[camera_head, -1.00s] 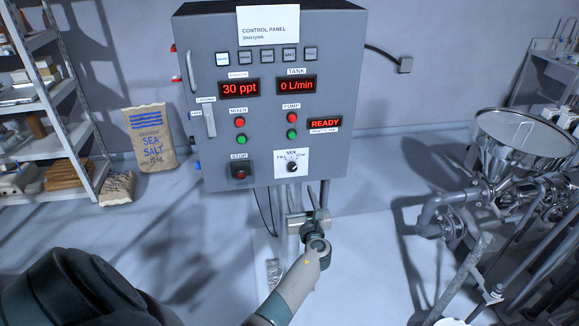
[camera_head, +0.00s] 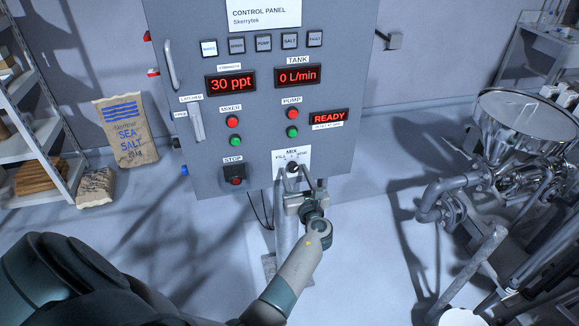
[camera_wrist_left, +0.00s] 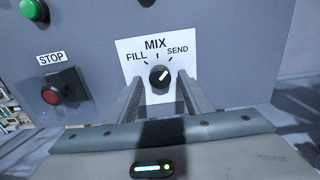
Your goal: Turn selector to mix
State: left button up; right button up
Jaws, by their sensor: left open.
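The selector is a small black round knob (camera_wrist_left: 160,77) on a white label plate marked FILL, MIX and SEND. Its white pointer line tilts up and right, toward SEND, in the left wrist view. In the head view the knob (camera_head: 292,168) sits at the lower right of the grey control panel (camera_head: 262,130), partly behind my fingers. My left gripper (camera_head: 303,184) is open just in front of and below it. In the left wrist view its two fingers (camera_wrist_left: 160,86) reach up on either side of the knob, with gaps visible. My right gripper is out of view.
A red STOP button (camera_wrist_left: 52,96) is left of the selector. Green and red mixer and pump buttons (camera_head: 292,132) sit above it, and displays read 30 ppt, 0 L/min and READY. A metal hopper (camera_head: 527,125) with pipes stands at right. A sea salt bag (camera_head: 126,132) leans at left.

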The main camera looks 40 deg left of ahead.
pick_arm(q)
jog(key=shift+w+a, duration=0.2)
jog(key=shift+w, duration=0.05)
jog(key=shift+d+r, duration=0.1)
jog(key=shift+r, duration=0.05)
jog(key=shift+c, duration=0.9)
jog(key=c, duration=0.9)
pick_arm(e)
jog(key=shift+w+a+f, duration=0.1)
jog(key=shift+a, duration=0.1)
